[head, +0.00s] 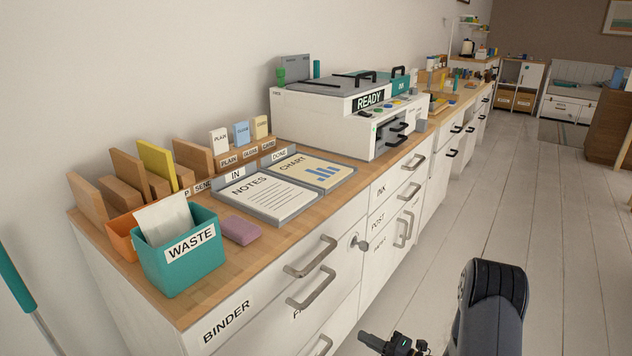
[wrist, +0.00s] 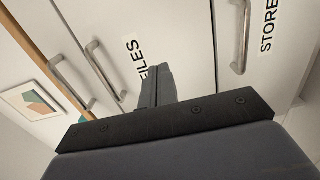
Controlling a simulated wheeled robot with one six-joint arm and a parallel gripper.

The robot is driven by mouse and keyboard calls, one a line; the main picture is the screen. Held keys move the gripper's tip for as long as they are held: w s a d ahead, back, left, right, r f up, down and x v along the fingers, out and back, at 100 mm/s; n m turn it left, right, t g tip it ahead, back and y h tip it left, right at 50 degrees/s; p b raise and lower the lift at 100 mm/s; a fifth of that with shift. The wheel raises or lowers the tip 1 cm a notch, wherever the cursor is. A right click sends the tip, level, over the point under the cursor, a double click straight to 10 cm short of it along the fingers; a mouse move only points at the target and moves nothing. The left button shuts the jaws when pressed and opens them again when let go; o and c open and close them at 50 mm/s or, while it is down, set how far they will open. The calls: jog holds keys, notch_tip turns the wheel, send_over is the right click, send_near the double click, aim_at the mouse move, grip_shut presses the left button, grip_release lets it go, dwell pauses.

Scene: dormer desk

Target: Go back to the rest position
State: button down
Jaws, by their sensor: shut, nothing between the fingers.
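My gripper (wrist: 157,72) shows in the wrist view with its two dark fingers pressed together, shut and empty. It is in front of white drawer and door fronts, one marked FILES (wrist: 137,60) and one marked STORE (wrist: 268,25). In the head view my dark arm rises at the bottom edge, in front of the cabinets and over the floor. A small black part of my arm's end shows at the bottom edge there, and the rest is cut off by the frame.
The wooden counter (head: 208,291) runs along the left wall. On it are a teal WASTE bin (head: 182,261), a pink block (head: 241,230), two paper trays and a printer (head: 315,121). Bar handles (head: 311,257) stick out from the cabinet fronts. The plank floor (head: 560,230) at right is open.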

jog(key=v, duration=1)
jog(key=shift+a, duration=0.1)
